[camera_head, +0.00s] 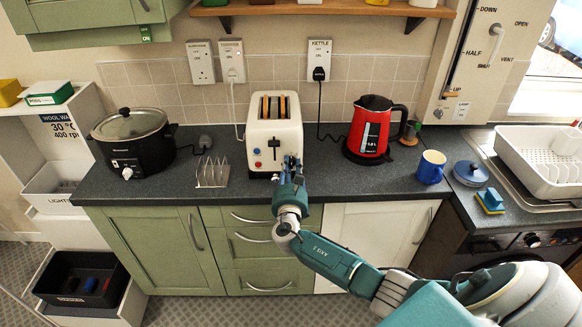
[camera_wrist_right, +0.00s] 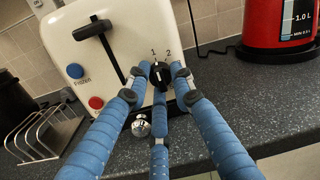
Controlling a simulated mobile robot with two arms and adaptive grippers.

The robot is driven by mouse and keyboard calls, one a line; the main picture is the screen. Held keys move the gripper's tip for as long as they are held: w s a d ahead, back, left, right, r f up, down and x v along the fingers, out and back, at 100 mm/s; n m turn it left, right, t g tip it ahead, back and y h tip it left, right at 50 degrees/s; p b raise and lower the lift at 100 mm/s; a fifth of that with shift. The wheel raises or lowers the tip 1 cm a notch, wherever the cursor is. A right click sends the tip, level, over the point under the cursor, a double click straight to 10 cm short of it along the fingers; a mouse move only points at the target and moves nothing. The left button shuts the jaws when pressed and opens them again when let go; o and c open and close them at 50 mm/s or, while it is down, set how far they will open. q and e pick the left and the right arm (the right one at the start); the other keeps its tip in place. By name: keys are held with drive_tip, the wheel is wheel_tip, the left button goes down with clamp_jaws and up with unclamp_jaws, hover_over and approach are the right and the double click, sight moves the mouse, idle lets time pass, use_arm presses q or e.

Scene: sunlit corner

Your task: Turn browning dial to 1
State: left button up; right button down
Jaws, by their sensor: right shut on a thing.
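The cream toaster (camera_head: 274,134) stands on the counter with bread showing in its slots. Its front also shows in the right wrist view (camera_wrist_right: 95,59), with a black lever (camera_wrist_right: 96,31), a blue button and a red button. The black browning dial (camera_wrist_right: 162,76) sits low on the front, below the printed numbers 1 and 2. My right gripper (camera_wrist_right: 160,82) has its blue fingers closed around the dial. The fingers cover part of the dial, so its exact setting is hard to read. In the head view my right gripper (camera_head: 291,163) is at the toaster's front right. My left gripper is out of view.
A metal toast rack (camera_head: 212,173) stands left of the toaster, with a black slow cooker (camera_head: 132,142) farther left. A red kettle (camera_head: 369,131) and a blue mug (camera_head: 431,167) stand to the right. A small silver knob (camera_wrist_right: 140,126) lies below the dial.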

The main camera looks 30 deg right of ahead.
drive_tip(key=c, duration=1.5)
unclamp_jaws()
drive_tip(key=shift+f, duration=0.1)
drive_tip(key=v, duration=1.2)
